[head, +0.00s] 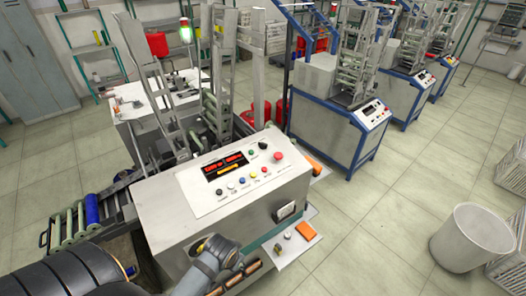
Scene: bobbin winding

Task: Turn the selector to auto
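The winding machine (170,220) stands in front of me with a sloped white control panel (206,203) on top. The panel has a lit red display (225,165), a row of small coloured buttons, and a red mushroom button (278,156). Two black knobs show, one at the panel's front left (219,193) and one at its back (263,145). I cannot tell which is the selector or where it points. A grey and black arm link of mine reaches in at the bottom, below the panel. I can see no gripper fingers on either side.
A small shelf (285,254) with an orange block (306,231) juts from the machine's right side. A blue bobbin (92,210) lies on the left feed. A white bin (470,238) stands at right. The floor between is clear.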

